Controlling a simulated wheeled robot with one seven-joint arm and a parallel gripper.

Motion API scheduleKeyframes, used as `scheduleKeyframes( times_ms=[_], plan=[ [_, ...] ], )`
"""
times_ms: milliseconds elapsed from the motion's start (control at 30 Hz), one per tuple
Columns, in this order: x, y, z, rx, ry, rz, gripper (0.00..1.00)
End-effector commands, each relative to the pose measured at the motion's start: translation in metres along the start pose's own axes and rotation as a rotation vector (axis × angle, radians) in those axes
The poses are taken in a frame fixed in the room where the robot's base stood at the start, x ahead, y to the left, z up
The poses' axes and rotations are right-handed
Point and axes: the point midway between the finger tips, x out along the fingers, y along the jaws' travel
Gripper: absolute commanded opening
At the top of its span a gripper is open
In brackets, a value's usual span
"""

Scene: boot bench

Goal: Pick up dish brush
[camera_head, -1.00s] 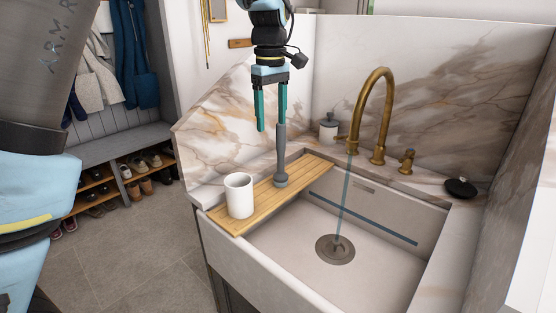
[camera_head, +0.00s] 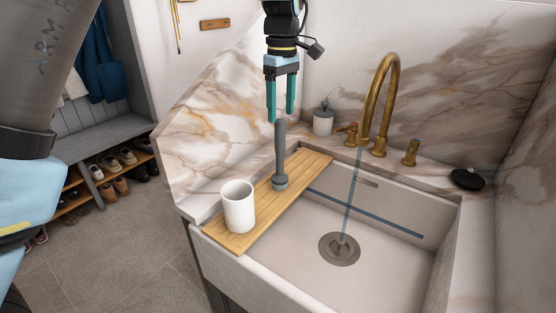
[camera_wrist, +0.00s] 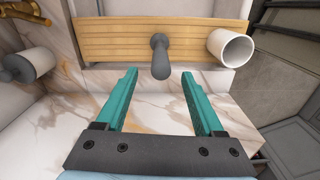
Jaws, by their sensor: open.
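The dish brush (camera_head: 281,155) is grey and stands upright, head down, on the wooden board across the sink. In the wrist view the brush (camera_wrist: 161,57) shows from above, beyond and between my fingertips. My gripper (camera_head: 281,118) is open and empty, with two teal fingers pointing down. In the head view its fingertips are level with the top of the brush handle and appear on either side of it. In the wrist view the fingertips (camera_wrist: 158,72) are apart from the brush.
A white mug (camera_head: 239,207) stands on the wooden board (camera_head: 262,212), close to the brush. A brass faucet (camera_head: 380,105) runs water into the sink (camera_head: 300,245). A lidded jar (camera_head: 323,121) and a black dish (camera_head: 467,179) sit on the counter. Marble walls stand behind.

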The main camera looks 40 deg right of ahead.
Motion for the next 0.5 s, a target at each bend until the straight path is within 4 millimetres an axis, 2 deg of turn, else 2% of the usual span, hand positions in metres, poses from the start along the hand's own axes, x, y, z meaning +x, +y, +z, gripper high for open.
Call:
scheduleKeyframes(
  times_ms=[267, 500],
  plan=[
    [0.022, -0.001, 0.0, 0.0, -0.001, -0.001, 0.7],
    [0.056, -0.002, -0.001, 0.001, -0.001, -0.003, 0.7]
  ],
)
